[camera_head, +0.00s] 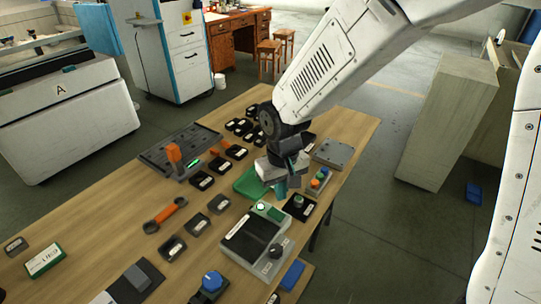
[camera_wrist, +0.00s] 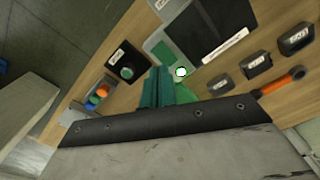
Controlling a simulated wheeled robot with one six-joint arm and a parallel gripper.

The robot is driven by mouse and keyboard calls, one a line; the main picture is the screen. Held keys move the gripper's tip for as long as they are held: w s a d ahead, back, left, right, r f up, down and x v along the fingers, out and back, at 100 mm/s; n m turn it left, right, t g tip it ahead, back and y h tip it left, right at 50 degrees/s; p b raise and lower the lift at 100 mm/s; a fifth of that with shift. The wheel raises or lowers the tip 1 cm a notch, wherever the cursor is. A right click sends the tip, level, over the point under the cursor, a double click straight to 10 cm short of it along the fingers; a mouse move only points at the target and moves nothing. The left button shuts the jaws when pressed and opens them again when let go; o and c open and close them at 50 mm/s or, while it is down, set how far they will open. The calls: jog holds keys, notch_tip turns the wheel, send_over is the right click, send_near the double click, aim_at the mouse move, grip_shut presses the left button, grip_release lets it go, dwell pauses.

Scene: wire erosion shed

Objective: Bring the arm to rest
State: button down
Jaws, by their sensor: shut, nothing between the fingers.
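My white arm reaches down from the upper right over the wooden table (camera_head: 340,122). My gripper (camera_head: 281,190) points down above the table's right part, beside the green tray (camera_head: 247,184). Its teal fingers are together and empty, and they also show in the wrist view (camera_wrist: 157,85). Just below and left of it in the head view is the grey control box (camera_head: 254,238) with a dark panel and a lit round button. I cannot tell the exact height of the fingertips above the table.
A panel with coloured buttons (camera_head: 319,180) and a black box with a green knob (camera_head: 299,206) stand close to the gripper. An orange-handled wrench (camera_head: 166,215) and several black labelled holders lie left. A grey cabinet (camera_head: 448,118) stands right of the table, with open floor between.

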jog(key=s+d+r+m+t, duration=0.1)
jog(key=s+d+r+m, duration=0.3)
jog(key=s+d+r, duration=1.4)
jog(key=s+d, duration=0.1)
jog(key=d, duration=0.2)
jog(key=shift+s+r, duration=0.3)
jog(key=shift+r, duration=0.1)
